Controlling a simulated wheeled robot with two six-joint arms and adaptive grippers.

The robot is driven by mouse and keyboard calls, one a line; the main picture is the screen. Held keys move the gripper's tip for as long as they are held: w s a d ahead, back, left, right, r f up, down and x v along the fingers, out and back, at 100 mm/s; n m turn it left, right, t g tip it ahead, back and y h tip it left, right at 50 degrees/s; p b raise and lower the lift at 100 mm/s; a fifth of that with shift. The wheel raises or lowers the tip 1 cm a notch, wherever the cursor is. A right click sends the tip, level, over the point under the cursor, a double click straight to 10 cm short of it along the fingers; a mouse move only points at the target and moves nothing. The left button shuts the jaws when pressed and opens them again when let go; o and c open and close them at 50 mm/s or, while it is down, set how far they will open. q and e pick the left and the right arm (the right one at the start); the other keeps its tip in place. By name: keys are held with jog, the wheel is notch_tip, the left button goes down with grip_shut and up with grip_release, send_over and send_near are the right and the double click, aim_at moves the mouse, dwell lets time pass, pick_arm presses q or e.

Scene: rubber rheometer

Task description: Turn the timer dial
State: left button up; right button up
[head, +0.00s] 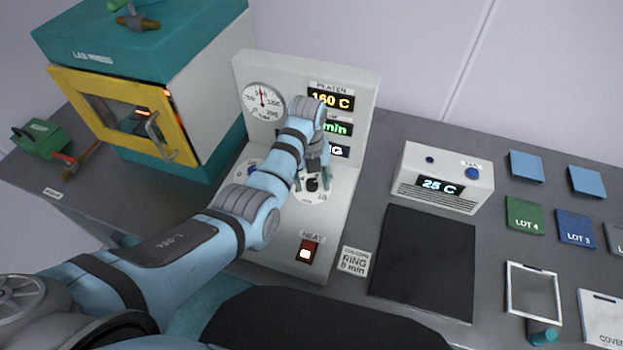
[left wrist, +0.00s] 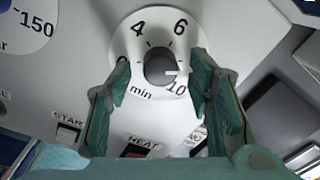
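The timer dial (left wrist: 162,68) is a dark round knob on a white disc marked 4, 6, 10 and "min" in the left wrist view. Its white pointer line faces right, between the 6 and the 10; any number there is hidden by a finger. In the head view the dial (head: 312,185) is partly covered by my gripper. My left gripper (head: 313,178) is over the dial. In the left wrist view its two teal fingers (left wrist: 160,76) stand apart on either side of the knob, with visible gaps. My right gripper is not in view.
The rheometer panel (head: 345,90) has a gauge (head: 262,101), a 160 C display (head: 330,99) and a lit HEAT switch (head: 309,249). A "RING 8 min" card (head: 354,261) lies beside it. An oven (head: 125,115) stands left; a 25 C box (head: 441,180) and black mat (head: 424,262) lie right.

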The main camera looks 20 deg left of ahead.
aim_at(310, 183)
pick_arm(q)
jog(key=shift+w+r, duration=0.1)
jog(key=shift+r, duration=0.15)
notch_tip(310, 183, up, 7)
jog(key=shift+a+r, duration=0.1)
jog(key=shift+a, duration=0.05)
dwell(0.4)
